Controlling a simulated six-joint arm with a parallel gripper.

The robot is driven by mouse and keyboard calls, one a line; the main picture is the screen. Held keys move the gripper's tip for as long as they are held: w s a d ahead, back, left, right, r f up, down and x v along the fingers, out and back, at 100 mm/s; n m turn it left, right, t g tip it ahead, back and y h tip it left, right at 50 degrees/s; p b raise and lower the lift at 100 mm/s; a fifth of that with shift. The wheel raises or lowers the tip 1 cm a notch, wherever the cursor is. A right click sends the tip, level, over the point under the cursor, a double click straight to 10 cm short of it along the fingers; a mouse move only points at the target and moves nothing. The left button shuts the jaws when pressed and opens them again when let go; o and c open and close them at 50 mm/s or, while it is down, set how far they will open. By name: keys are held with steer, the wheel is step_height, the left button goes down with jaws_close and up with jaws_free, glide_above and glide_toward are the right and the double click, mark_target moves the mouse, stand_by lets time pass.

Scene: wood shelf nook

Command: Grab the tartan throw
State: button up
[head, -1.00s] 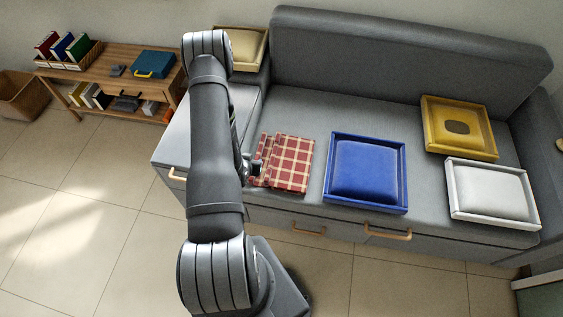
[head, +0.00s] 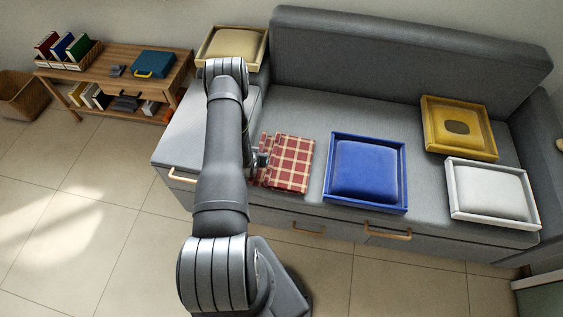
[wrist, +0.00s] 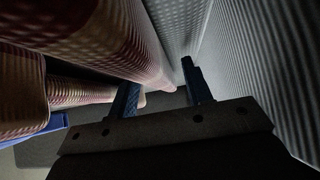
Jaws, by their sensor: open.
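The tartan throw (head: 290,162), red with cream lines, lies folded on the grey sofa seat, left of the blue cushion tray. My gripper (head: 262,161) is at the throw's left edge in the head view, mostly hidden behind my arm. In the wrist view my gripper (wrist: 157,80) is open, its two dark blue fingers apart. The throw's rounded folds (wrist: 100,35) fill the upper left there, close to the left finger. A grey fabric surface lies on the right. I cannot tell whether a fold is between the fingers.
A blue tray (head: 402,197) with a blue cushion sits right of the throw. A yellow tray (head: 429,118) and a white tray (head: 452,205) stand farther right. A cream tray (head: 205,45) is at the back left. The seat behind the throw is clear.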

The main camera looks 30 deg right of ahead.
jaws_close()
steer(key=shift+r, duration=0.15)
